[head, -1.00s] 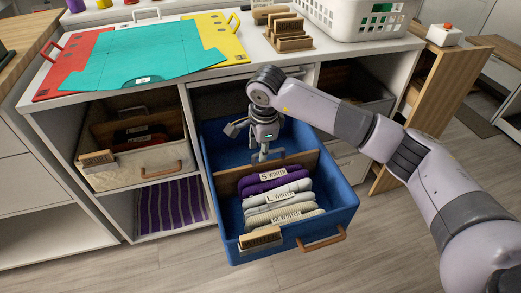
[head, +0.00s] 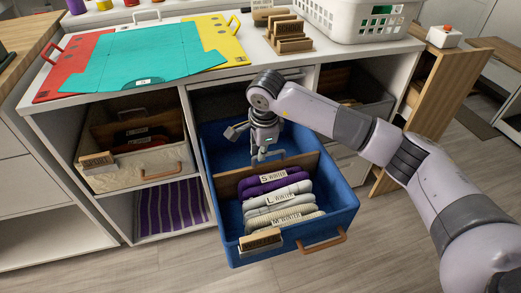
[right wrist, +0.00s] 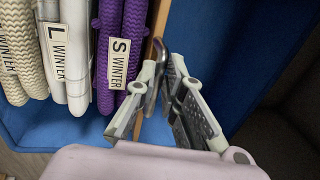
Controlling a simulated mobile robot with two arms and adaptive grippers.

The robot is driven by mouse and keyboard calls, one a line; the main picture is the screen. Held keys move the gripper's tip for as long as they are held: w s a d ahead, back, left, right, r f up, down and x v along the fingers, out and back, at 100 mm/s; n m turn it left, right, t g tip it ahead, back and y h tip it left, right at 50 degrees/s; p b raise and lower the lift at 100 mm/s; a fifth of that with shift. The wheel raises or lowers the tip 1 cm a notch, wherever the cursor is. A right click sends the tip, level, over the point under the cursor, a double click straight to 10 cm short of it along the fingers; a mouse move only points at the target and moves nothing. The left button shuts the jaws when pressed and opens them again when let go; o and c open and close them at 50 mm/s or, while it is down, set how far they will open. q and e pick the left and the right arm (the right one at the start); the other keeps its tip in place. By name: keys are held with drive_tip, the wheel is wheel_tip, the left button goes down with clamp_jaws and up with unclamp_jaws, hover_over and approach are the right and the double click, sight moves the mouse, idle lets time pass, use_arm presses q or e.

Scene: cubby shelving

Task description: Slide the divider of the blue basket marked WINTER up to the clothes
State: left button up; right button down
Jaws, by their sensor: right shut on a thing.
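The blue basket (head: 349,207) is pulled out from the shelving. The wooden tag (head: 260,239) on its front is too small to read surely. Folded clothes stand in its front part: purple S WINTER (head: 262,189), white L WINTER (head: 254,205) and cream M WINTER (head: 257,220). The brown divider (head: 228,183) stands behind them; in the right wrist view its edge (right wrist: 153,47) shows close beside the purple clothes, with little or no gap. My right gripper (head: 266,157) is shut on the divider's metal handle (right wrist: 178,66). My left gripper is not in view.
Behind the divider the blue basket is empty. A cream basket (head: 140,166) is in the left cubby, above purple striped cloth (head: 170,207). On the top lie a coloured folding board (head: 145,60), a wooden sign holder (head: 288,38) and a white laundry basket (head: 345,25).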

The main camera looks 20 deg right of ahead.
idle(0.5)
drive_tip(key=shift+s, duration=0.55)
drive_tip(key=shift+s+r, duration=0.1)
drive_tip(key=shift+s, duration=0.05)
drive_tip(key=c, duration=2)
unclamp_jaws()
drive_tip(key=o, duration=0.3)
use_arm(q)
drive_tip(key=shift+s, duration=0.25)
use_arm(e)
drive_tip(key=r, duration=0.4)
drive_tip(key=s+r, duration=0.1)
drive_tip(key=r, duration=0.2)
drive_tip(key=s+r, duration=0.1)
drive_tip(key=r, duration=0.3)
drive_tip(key=shift+d+r, duration=0.1)
drive_tip(key=shift+r, duration=0.25)
